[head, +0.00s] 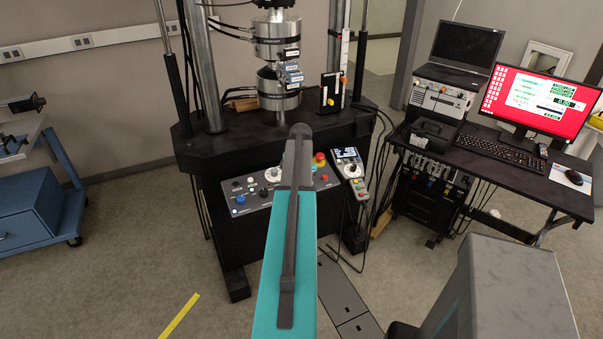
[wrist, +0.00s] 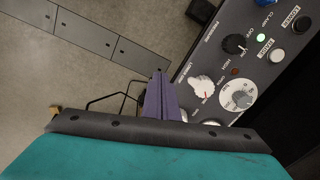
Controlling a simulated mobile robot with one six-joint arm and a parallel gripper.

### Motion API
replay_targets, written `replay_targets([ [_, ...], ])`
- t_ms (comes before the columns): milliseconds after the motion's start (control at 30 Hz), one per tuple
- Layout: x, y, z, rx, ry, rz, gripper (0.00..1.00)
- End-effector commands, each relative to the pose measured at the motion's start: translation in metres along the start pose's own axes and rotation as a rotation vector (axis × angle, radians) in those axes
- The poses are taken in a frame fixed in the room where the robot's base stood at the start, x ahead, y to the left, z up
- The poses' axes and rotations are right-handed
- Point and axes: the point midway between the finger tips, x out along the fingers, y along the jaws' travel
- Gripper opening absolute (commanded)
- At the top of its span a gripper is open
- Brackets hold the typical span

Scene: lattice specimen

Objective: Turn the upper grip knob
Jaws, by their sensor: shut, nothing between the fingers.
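The control panel (wrist: 218,69) carries several knobs and buttons in the wrist view. A black knob (wrist: 235,43), a white knob with a red mark (wrist: 201,87) and a larger pale dial (wrist: 239,97) sit on it. The lettering is too small and turned for me to tell which is the upper grip knob. My gripper (wrist: 158,75) is shut and empty, its purple fingers left of the white knob in the picture and apparently apart from it. The panel also shows in the head view (head: 254,206), where my arm covers its middle and the fingers are hidden.
The black test frame (head: 190,150) rises behind the panel. A red emergency stop (head: 320,158) and a handheld controller (head: 347,163) are to the right of my arm. A desk with a monitor (head: 545,95) stands at the right. A floor plate (wrist: 85,35) lies below.

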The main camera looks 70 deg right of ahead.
Motion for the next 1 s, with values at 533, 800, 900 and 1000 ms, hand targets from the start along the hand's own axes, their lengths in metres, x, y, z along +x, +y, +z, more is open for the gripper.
replay_targets([
  [533, 0.144, -0.032, 0.234, -0.49, -0.112, 0.104, 0.0],
  [800, 0.201, -0.013, 0.341, -0.729, -0.162, 0.157, 0.0],
  [900, 0.22, 0.0, 0.378, -0.818, -0.18, 0.179, 0.0],
  [1000, 0.237, 0.015, 0.413, -0.906, -0.198, 0.199, 0.0],
])
